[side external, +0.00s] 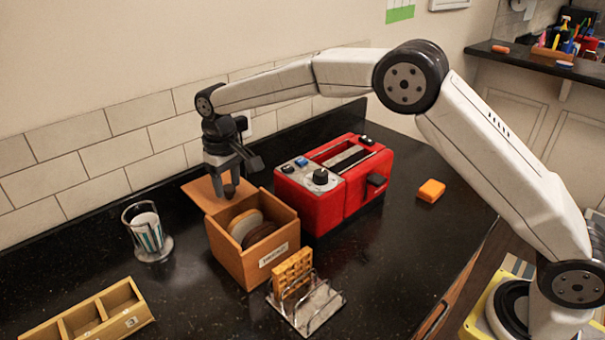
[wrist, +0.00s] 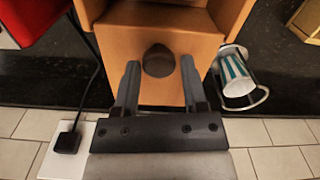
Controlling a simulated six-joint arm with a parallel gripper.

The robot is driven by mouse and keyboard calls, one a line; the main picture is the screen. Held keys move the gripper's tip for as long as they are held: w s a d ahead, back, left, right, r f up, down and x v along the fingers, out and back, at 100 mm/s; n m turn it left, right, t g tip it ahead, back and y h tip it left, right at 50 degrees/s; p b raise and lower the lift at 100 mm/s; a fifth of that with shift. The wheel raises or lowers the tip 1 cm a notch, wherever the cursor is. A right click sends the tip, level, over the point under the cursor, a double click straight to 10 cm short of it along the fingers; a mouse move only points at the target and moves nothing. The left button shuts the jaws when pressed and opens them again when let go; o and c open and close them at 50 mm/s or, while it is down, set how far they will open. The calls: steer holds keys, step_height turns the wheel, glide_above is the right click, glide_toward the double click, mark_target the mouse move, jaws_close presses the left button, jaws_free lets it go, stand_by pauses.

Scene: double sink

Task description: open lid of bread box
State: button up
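The wooden bread box (side external: 240,264) stands on the black counter, with slices of bread (side external: 247,226) visible inside. Its lid (side external: 200,192) is open and tilted back toward the wall. In the wrist view the lid (wrist: 118,46) fills the upper middle, with a dark round knob (wrist: 158,60) on it. My gripper (side external: 230,188) is over the back of the box at the lid. In the wrist view my gripper (wrist: 159,72) has its fingers spread on either side of the knob, with gaps showing. It holds nothing.
A red toaster (side external: 325,200) stands close to the right of the box. A glass holder with a striped cup (side external: 148,232) is to the left. A toast rack (side external: 312,305) with a waffle stands in front. The tiled wall is close behind.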

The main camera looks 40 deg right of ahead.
steer(key=shift+o, duration=1.1)
steer(key=shift+r, duration=3.9)
steer(key=shift+s, duration=0.1)
steer(key=shift+s+d+r, duration=0.15)
steer(key=shift+s+d, duration=0.3)
steer(key=shift+d, duration=0.1)
steer(key=s+d+f+m+t, duration=0.1)
steer(key=s+d+f, duration=0.3)
steer(key=s, duration=0.5)
steer(key=s+d+f, duration=0.4)
steer(key=s+d, duration=0.2)
steer(key=s, duration=0.3)
steer(key=s+d+f+m+t, duration=0.1)
steer(key=s+d+f, duration=0.3)
steer(key=s, duration=0.5)
steer(key=shift+d+m+t, duration=0.3)
steer(key=shift+d, duration=0.45)
